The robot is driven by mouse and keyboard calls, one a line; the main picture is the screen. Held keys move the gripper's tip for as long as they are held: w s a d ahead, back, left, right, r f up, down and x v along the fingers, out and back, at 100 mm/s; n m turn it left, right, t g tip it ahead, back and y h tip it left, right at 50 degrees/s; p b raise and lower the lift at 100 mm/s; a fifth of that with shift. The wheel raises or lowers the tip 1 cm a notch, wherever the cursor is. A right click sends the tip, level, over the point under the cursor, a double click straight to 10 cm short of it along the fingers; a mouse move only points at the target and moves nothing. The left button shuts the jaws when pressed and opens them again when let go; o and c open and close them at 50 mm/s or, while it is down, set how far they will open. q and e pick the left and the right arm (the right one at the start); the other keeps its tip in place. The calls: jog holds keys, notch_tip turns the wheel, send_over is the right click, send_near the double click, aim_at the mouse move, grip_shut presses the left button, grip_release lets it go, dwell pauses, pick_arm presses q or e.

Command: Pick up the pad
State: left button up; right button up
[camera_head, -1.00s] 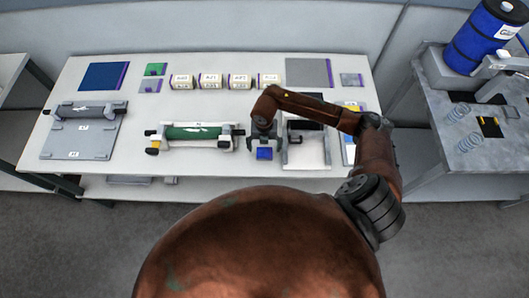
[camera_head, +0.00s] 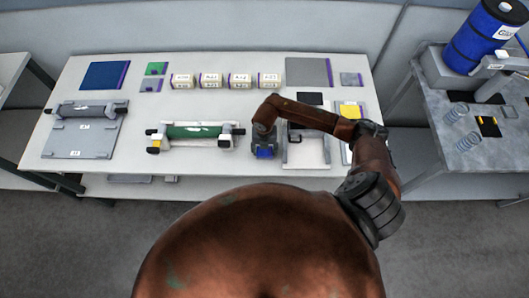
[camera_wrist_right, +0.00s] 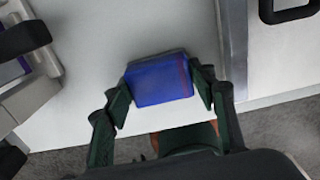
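The pad (camera_head: 264,153) is a small blue block at the front of the white table. It also shows in the right wrist view (camera_wrist_right: 160,80), with a dark reddish stripe near its right end. My right gripper (camera_head: 264,147) is down over the pad. In the right wrist view its two dark green fingers (camera_wrist_right: 160,88) lie against the left and right ends of the pad, with no clear gap. Whether the pad is off the table cannot be told. My left gripper is not in view.
A green roller on a stand (camera_head: 195,132) is left of my right gripper, and a grey frame (camera_head: 307,152) is close on its right. Several cream rolls (camera_head: 211,81) stand behind. A grey board with a roller (camera_head: 80,140) lies far left. A side table (camera_head: 470,150) stands right.

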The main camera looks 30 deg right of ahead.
jog(key=c, duration=0.7)
jog(key=shift+r, duration=0.15)
jog(key=shift+r, duration=0.25)
notch_tip(320, 180, up, 2)
jog(key=shift+w+r, duration=0.1)
jog(key=s+a+r, duration=0.2)
jog(key=a+r, duration=0.1)
jog(key=s+a+r+b, duration=0.1)
jog(key=s+a+r, duration=0.2)
jog(key=a, duration=0.1)
jog(key=s+a+r+b, duration=0.1)
jog(key=s+a+r, duration=0.2)
jog(key=a+r, duration=0.1)
jog(key=shift+s+a, duration=0.15)
jog(key=shift+s, duration=0.05)
